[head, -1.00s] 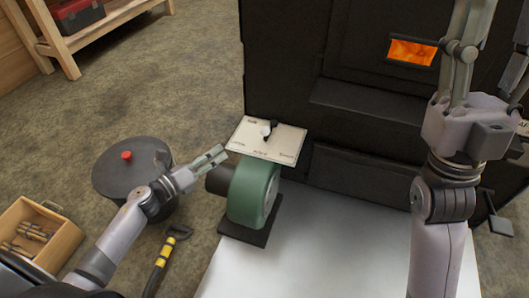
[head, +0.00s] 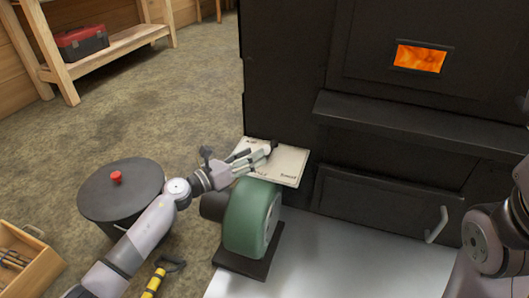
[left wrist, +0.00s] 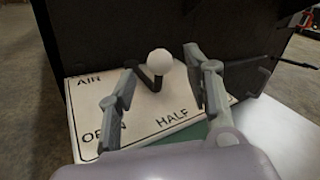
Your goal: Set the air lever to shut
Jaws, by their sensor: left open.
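The air lever is a short black lever with a white ball knob (left wrist: 160,62). It stands on a pale plate (head: 290,163) on the front of the black evaporator. In the left wrist view the plate (left wrist: 88,112) reads AIR, OPEN and HALF; the rest is hidden behind my right-hand finger. My left gripper (head: 268,152) is open over the plate. In the left wrist view its fingers (left wrist: 161,62) stand on both sides of the knob, with gaps showing. In the head view my gripper mostly hides the lever. My right gripper is out of view.
A green round blower (head: 252,218) stands just below the plate. A dark lidded drum (head: 122,190) with a red knob is at left, beside my left arm. The firebox front (head: 390,200) rises behind. A wooden crate (head: 30,262) is at lower left.

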